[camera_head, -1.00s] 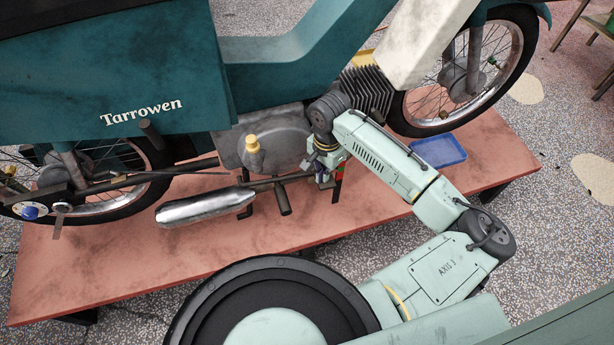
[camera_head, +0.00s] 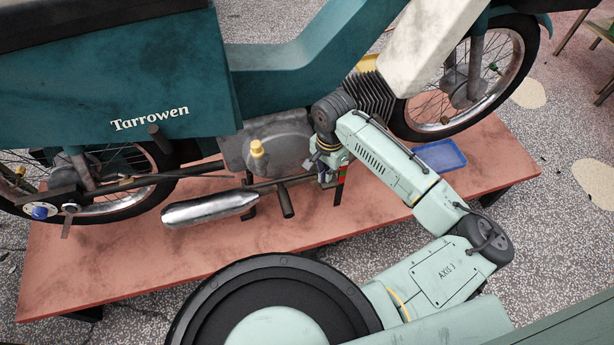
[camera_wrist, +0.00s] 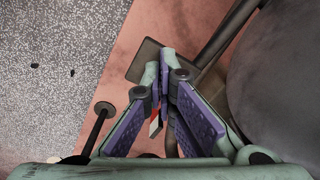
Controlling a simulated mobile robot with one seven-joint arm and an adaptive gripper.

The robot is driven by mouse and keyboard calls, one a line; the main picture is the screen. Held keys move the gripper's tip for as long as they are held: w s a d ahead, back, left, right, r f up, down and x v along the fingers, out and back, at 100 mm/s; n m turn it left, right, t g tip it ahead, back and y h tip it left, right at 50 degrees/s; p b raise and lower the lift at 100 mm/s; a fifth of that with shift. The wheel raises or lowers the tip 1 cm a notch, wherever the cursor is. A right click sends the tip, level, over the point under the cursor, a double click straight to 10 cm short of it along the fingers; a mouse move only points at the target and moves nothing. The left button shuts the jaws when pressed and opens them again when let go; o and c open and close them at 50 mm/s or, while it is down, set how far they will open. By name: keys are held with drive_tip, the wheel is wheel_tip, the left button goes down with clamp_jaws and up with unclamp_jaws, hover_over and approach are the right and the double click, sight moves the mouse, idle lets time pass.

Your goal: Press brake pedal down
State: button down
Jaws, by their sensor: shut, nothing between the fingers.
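The brake pedal appears to be the dark flat pad (camera_wrist: 143,62) on a rod in the wrist view. My gripper (camera_wrist: 166,54) has its purple-padded fingers together at the tips, with nothing between them. The tips overlap the pad's right part in the picture; I cannot tell whether they touch it. In the head view my gripper (camera_head: 326,182) points down beside the engine of the teal motorcycle (camera_head: 185,75), right of a dark foot peg (camera_head: 287,204). The pedal cannot be made out clearly there, behind or beside the fingers.
The motorcycle stands on a low reddish platform (camera_head: 110,262). A silver exhaust (camera_head: 210,208) lies left of the peg, and a yellow cap (camera_head: 257,148) sits on the engine. A blue tray (camera_head: 440,156) lies right of my arm. A round-ended rod (camera_wrist: 103,109) is left of my fingers.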

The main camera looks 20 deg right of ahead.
wheel_tip(320, 180, up, 13)
drive_tip(key=p, duration=0.6)
drive_tip(key=shift+f, duration=0.2)
idle(0.7)
